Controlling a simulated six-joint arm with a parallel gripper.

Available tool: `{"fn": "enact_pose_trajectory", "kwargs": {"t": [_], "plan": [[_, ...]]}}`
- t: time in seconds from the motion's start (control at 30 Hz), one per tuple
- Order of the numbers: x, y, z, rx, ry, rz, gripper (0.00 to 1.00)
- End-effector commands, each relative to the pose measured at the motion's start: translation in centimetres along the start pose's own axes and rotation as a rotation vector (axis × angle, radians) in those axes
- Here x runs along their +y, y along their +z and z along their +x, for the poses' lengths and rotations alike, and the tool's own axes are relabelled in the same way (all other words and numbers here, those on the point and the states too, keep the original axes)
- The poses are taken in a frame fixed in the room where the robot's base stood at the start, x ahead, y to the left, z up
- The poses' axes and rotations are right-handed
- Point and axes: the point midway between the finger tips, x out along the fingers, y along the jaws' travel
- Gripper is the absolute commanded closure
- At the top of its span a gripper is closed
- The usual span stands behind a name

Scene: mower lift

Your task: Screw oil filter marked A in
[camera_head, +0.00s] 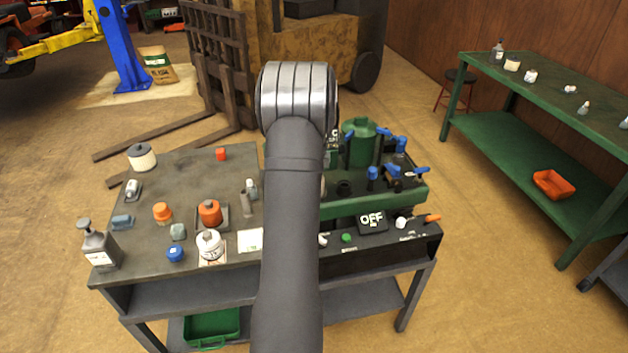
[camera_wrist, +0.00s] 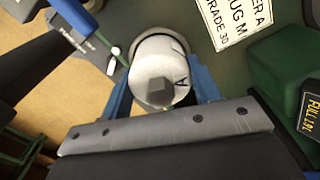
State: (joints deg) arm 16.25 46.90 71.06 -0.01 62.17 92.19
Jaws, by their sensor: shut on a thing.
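The oil filter marked A (camera_wrist: 150,62) is a white cylinder in the wrist view, with a grey hex nut on its near end and a black letter A beside it. My gripper (camera_wrist: 162,88) is shut on it, with a blue finger on each side. The filter's far end is hidden, so I cannot tell whether it touches a mount. In the head view my arm covers the gripper and the filter. The green machine (camera_head: 362,145) with blue levers stands on the bench's right part, partly behind my arm.
A white sign (camera_wrist: 235,15) and a green block with a black "FULL" label (camera_wrist: 311,108) are near the filter. The bench (camera_head: 190,165) holds an orange-red canister (camera_head: 209,212), a white can (camera_head: 209,246) and a grey bottle (camera_head: 98,244). An OFF display (camera_head: 372,219) is at the front right.

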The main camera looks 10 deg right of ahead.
Motion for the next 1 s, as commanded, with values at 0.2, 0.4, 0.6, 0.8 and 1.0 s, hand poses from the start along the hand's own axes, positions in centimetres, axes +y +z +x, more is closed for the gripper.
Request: {"fn": "enact_pose_trajectory", "kwargs": {"t": [0.2,0.4,0.6,0.8,1.0], "plan": [[-0.11,-0.02,-0.18,-0.001,-0.004,0.248,0.67],[-0.12,-0.02,-0.18,-0.002,-0.004,0.436,0.67],[-0.12,-0.02,-0.18,-0.002,-0.004,0.479,0.67],[-0.12,-0.02,-0.18,-0.002,-0.004,0.485,0.67],[-0.12,-0.03,-0.18,-0.003,-0.004,0.659,0.67]]}}
